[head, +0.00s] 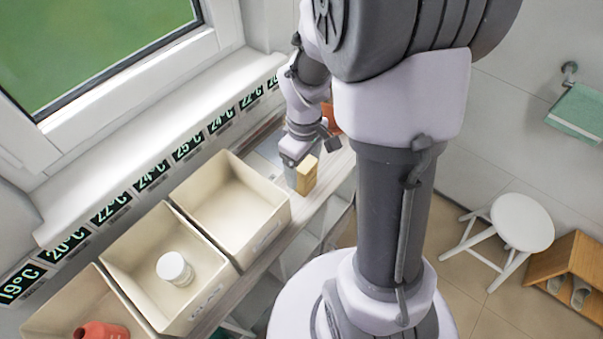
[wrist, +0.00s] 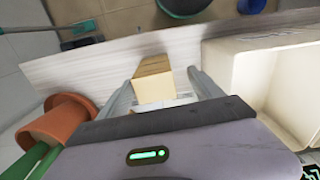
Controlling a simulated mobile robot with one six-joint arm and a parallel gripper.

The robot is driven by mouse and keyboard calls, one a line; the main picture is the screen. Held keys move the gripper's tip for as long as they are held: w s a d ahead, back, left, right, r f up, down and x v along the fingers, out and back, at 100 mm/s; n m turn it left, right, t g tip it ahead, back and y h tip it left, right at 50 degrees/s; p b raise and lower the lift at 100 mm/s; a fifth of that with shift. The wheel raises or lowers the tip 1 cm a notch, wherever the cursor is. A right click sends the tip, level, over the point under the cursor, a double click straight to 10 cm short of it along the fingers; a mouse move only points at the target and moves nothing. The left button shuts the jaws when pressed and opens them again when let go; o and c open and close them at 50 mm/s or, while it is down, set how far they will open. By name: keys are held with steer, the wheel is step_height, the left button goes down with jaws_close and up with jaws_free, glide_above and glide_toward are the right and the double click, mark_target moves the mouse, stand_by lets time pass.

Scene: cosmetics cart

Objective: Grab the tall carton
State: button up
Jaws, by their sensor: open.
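The tall carton is a tan box (head: 308,174) standing on the wooden cart top, right of the nearest empty bin in the head view. It also shows in the wrist view (wrist: 153,80), between the two fingers. My gripper (wrist: 162,84) is open, with one finger on each side of the carton. In the wrist view a small gap shows on each side, wider on the right. A whitish surface shows just below the carton, close to my gripper's body. In the head view my gripper (head: 297,168) is at the carton's left side and partly hides what lies behind.
An empty cream bin (head: 284,211) stands close to the carton. A second bin (head: 106,251) holds a white jar (head: 174,268); a third holds a red item (head: 101,331). A terracotta pot (wrist: 58,124) stands left of my gripper in the wrist view. A white stool (head: 522,222) is on the floor.

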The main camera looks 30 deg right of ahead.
steer(key=f+b, duration=0.1)
steer(key=f, duration=0.1)
steer(key=f+b, duration=0.1)
steer(key=f, duration=0.2)
steer(key=shift+w+d+f+b, duration=0.2)
steer(key=shift+d+f+b, duration=0.1)
steer(key=shift+d+b, duration=0.1)
steer(key=shift+a+r, duration=0.1)
steer(key=shift+c, duration=0.7)
steer(key=c, duration=1.2)
